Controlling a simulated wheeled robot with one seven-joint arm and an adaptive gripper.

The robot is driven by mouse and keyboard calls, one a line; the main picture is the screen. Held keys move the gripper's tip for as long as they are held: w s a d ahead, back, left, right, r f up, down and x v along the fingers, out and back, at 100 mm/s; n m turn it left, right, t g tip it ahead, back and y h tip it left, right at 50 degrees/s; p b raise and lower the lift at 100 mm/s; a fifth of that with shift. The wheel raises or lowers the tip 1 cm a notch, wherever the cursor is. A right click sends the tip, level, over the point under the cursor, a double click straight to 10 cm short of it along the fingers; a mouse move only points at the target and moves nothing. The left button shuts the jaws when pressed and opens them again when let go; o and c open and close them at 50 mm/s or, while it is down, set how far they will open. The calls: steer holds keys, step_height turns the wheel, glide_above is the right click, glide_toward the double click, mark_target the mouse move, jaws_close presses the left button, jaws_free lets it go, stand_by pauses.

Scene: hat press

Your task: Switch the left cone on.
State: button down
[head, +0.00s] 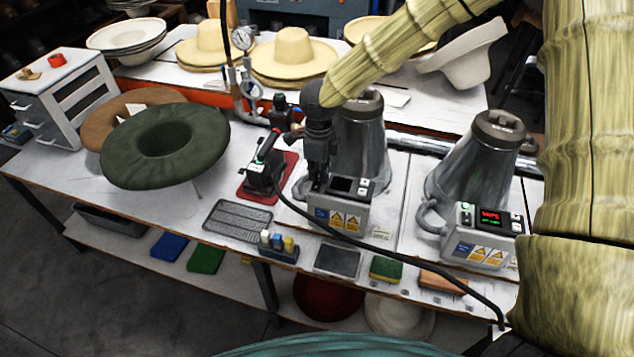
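The left cone (366,135) is a grey metal steam cone on the table, partly hidden behind my arm and gripper. Its control box (340,211) stands at its front, with warning labels on the face and a dark display (342,184) on top. Small light buttons sit right of the display. My gripper (318,180) points down over the left part of the box, by the display's left side. I cannot tell whether it touches the box. Its fingers are dark and small, and their opening is unclear. No held object shows.
The right cone (480,150) has a lit red display (490,216). A black iron (262,172) rests on a red pad left of my gripper. A dark cable (420,262) runs across the table front. A green hat (165,145) stands farther left.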

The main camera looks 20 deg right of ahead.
steer(key=shift+r+p, duration=3.05)
steer(key=shift+r, duration=0.25)
